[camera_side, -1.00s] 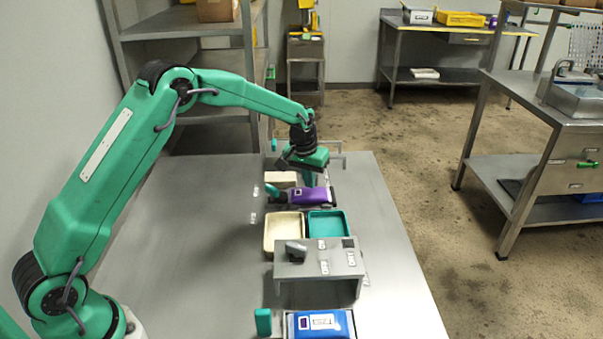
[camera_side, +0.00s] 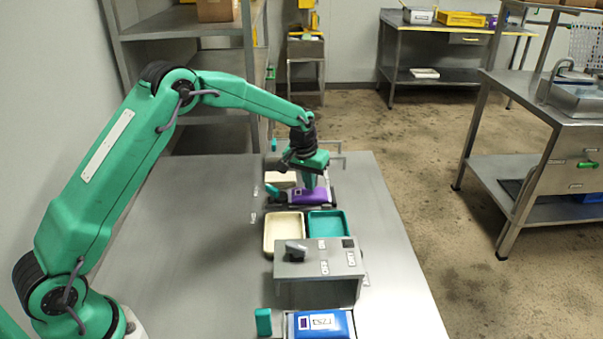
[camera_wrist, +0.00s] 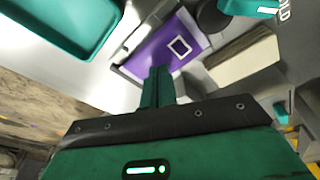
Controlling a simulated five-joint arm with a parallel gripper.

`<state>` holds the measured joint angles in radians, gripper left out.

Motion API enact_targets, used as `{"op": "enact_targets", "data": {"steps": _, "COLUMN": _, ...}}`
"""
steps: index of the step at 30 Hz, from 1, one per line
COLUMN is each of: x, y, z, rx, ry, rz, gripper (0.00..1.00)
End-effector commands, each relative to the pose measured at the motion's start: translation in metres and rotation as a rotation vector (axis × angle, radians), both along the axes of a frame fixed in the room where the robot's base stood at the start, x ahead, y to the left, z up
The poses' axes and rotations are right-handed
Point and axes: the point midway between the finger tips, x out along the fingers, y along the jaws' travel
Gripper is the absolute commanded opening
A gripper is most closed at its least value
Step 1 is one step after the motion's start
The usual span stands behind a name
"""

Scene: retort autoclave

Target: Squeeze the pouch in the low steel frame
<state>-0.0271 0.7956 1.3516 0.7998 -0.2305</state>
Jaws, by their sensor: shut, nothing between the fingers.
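A purple pouch (camera_side: 313,198) with a white-outlined square label lies flat in a low metal frame (camera_side: 272,203) on the bench. In the wrist view the pouch (camera_wrist: 172,48) is under my fingers, partly hidden by them. My gripper (camera_side: 308,185) points down over the pouch's back part. Its green fingers (camera_wrist: 158,72) are shut together with nothing between them. I cannot tell whether the tips touch the pouch. A blue pouch (camera_side: 322,322) with a white label lies in another holder at the front, cut off by the picture's edge.
A cream tray (camera_side: 267,236) and a teal tray (camera_side: 345,222) stand in front of the purple pouch. A grey metal box with a knob (camera_side: 325,268) stands nearer. A beige block (camera_side: 281,179) is behind. The bench's left side is clear.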

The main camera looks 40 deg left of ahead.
Motion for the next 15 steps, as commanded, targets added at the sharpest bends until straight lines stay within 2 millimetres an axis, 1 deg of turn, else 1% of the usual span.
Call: {"op": "enact_targets", "data": {"steps": 15, "x": -0.0001, "y": 0.0, "z": -0.0088, "rx": 0.0, "ry": 0.0, "rz": 0.0, "gripper": 0.0}}
